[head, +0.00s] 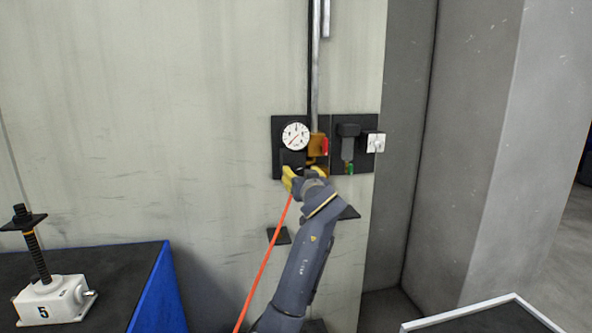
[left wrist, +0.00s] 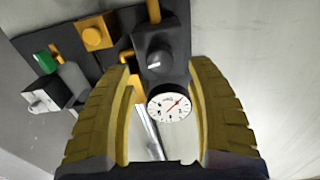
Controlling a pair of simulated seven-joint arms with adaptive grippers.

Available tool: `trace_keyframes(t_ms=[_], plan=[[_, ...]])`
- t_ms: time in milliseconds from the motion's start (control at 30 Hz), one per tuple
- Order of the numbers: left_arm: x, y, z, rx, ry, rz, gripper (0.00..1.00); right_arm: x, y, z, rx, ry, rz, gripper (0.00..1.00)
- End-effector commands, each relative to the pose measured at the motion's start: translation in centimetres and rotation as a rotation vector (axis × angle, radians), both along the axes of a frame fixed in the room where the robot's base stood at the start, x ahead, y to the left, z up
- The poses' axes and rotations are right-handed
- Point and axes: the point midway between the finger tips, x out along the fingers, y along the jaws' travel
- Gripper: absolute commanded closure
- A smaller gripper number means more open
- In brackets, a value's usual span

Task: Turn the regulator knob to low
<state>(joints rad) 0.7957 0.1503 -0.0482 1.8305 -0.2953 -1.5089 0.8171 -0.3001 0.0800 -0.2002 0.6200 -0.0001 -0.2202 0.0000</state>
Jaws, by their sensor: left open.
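The regulator knob (left wrist: 155,63) is black with a short white mark and shows in the left wrist view, just beyond my open fingers. The round white gauge (left wrist: 170,106) with a red needle sits beside it there. In the head view the gauge (head: 295,136) is above my left gripper (head: 303,174), which hides most of the knob. My left gripper's yellow fingers are apart in the left wrist view (left wrist: 158,75), with nothing held between them. I cannot tell whether a finger touches the knob. My right gripper is out of view.
Right of the gauge are an orange valve with a red part (head: 323,146), a dark fitting with a green tip (head: 350,168) and a white switch box (head: 376,143). An orange hose (head: 263,265) hangs below. A screw jack marked 5 (head: 48,302) stands at lower left.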

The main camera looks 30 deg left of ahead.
Motion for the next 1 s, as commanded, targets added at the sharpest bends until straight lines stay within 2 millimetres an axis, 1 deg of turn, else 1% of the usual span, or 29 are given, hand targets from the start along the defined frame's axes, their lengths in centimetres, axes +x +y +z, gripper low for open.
trace_keyframes(t_ms=[33, 200, 400, 600, 933, 1000], plan=[[0.6, 0.7, 0.1, 0.003, 0.001, 0.003, 0.43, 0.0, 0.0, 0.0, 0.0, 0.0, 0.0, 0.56], [2.3, 2.4, 0.0, 0.002, 0.001, 0.003, 0.43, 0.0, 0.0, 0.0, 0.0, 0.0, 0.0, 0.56], [3.7, 3.6, 0.0, 0.002, 0.001, 0.001, 0.43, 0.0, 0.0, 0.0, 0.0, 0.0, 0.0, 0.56], [4.2, 4.2, 0.0, -0.001, -0.001, 0.0, 0.43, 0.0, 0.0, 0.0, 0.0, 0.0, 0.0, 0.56], [4.3, 4.2, 0.0, -0.001, -0.001, 0.0, 0.42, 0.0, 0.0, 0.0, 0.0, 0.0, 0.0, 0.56], [4.3, 4.2, 0.0, -0.001, -0.001, 0.0, 0.51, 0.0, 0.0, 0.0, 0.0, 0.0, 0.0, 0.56]])
